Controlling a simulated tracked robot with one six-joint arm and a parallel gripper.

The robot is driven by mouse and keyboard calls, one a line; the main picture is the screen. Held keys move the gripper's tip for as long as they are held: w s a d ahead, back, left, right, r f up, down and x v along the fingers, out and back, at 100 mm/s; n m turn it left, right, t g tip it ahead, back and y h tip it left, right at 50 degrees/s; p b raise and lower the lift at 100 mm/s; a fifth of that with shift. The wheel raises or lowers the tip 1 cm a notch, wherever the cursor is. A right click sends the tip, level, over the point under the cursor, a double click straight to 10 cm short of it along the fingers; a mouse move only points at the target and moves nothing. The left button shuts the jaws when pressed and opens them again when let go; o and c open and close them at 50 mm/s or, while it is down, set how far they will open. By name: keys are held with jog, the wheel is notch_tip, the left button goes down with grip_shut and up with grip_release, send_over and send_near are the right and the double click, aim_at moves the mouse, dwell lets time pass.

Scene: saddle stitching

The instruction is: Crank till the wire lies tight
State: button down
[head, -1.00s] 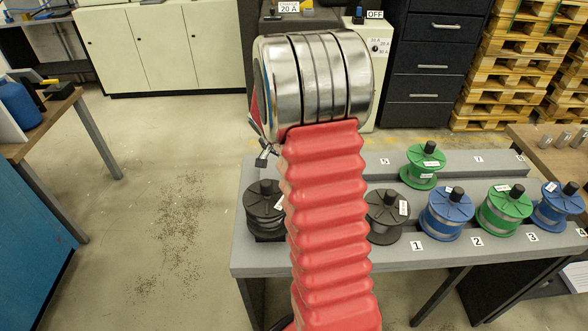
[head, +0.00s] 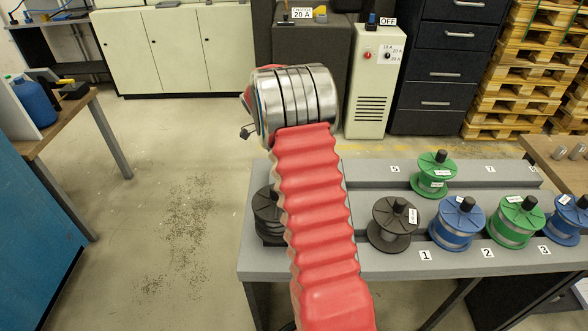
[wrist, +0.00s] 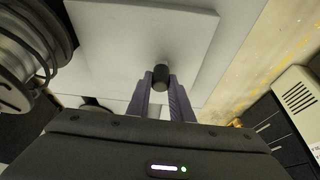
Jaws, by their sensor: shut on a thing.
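In the wrist view, my gripper (wrist: 167,97) is shut on a short dark cylindrical knob (wrist: 160,74), which sits between the two grey-violet fingertips. A pale grey flat surface lies beyond the knob. I cannot make out the rest of a crank or any wire. In the head view, my arm hides the gripper and whatever it holds. A black spool (head: 266,214) stands on the grey bench (head: 390,262), partly hidden behind my arm. A dark grey spool (head: 393,222) stands just right of the arm.
Blue spools (head: 457,222), green spools (head: 516,221) and numbered labels line the bench to the right. A welder-like cabinet (head: 374,80) and dark drawers (head: 444,70) stand behind. A wooden table (head: 62,118) is at left. The floor (head: 170,190) between is clear apart from scattered specks.

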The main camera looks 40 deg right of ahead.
jog(key=shift+w+d+m+y, duration=0.2)
jog(key=shift+w+m+y, duration=0.25)
jog(key=shift+m, duration=0.65)
jog(key=shift+w, duration=0.1)
jog(key=c, duration=1.6)
grip_release()
jog(key=shift+d, duration=0.1)
jog(key=v, duration=1.3)
jog(key=shift+w+r, duration=0.25)
jog(key=shift+w, duration=0.05)
